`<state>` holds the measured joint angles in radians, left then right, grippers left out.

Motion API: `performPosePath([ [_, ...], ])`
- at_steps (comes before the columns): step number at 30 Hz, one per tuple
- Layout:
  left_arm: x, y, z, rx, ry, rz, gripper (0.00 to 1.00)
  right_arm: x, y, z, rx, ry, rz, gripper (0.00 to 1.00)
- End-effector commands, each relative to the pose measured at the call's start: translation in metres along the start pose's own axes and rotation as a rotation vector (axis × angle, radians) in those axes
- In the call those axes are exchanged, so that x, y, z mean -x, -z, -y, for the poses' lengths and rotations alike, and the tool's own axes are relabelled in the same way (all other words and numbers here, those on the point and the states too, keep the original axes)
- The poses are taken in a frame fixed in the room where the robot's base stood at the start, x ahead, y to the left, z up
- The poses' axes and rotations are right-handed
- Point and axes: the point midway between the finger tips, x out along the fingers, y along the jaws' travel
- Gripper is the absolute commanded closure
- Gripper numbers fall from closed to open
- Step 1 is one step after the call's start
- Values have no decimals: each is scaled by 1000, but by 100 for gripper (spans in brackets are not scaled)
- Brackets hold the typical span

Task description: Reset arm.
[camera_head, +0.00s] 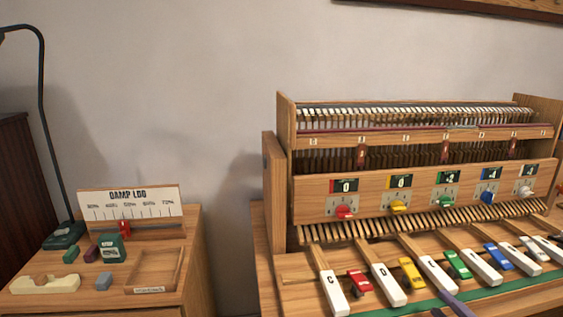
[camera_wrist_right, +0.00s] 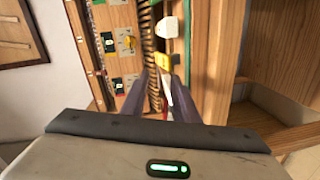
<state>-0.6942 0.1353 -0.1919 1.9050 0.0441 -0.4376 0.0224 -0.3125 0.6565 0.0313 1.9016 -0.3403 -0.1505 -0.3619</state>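My right gripper (camera_head: 448,304) shows only as a dark purple finger end at the bottom edge of the head view, over the front of the keys. In the right wrist view its two dark fingers (camera_wrist_right: 166,84) stand apart with nothing held between them. A white knob (camera_wrist_right: 168,27) and a yellow piece (camera_wrist_right: 163,61) lie beyond the fingertips. My left arm and gripper do not show in either view.
The opened piano (camera_head: 420,185) has lettered white keys, coloured blocks and a row of coloured knobs with number displays. A side cabinet (camera_head: 190,270) at left carries a "DAMP LOG" board (camera_head: 130,203), a lamp (camera_head: 42,100) and a shallow wooden tray (camera_head: 178,268).

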Motion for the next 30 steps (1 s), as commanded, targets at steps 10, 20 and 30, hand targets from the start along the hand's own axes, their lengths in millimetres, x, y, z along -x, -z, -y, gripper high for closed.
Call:
performPosePath([
  [10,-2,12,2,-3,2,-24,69,49,27,132,-448,217,119,73],
  [20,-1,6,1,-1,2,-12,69,157,119,288,-1108,526,379,73],
  [30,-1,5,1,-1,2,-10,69,189,154,319,-1289,607,468,73],
])
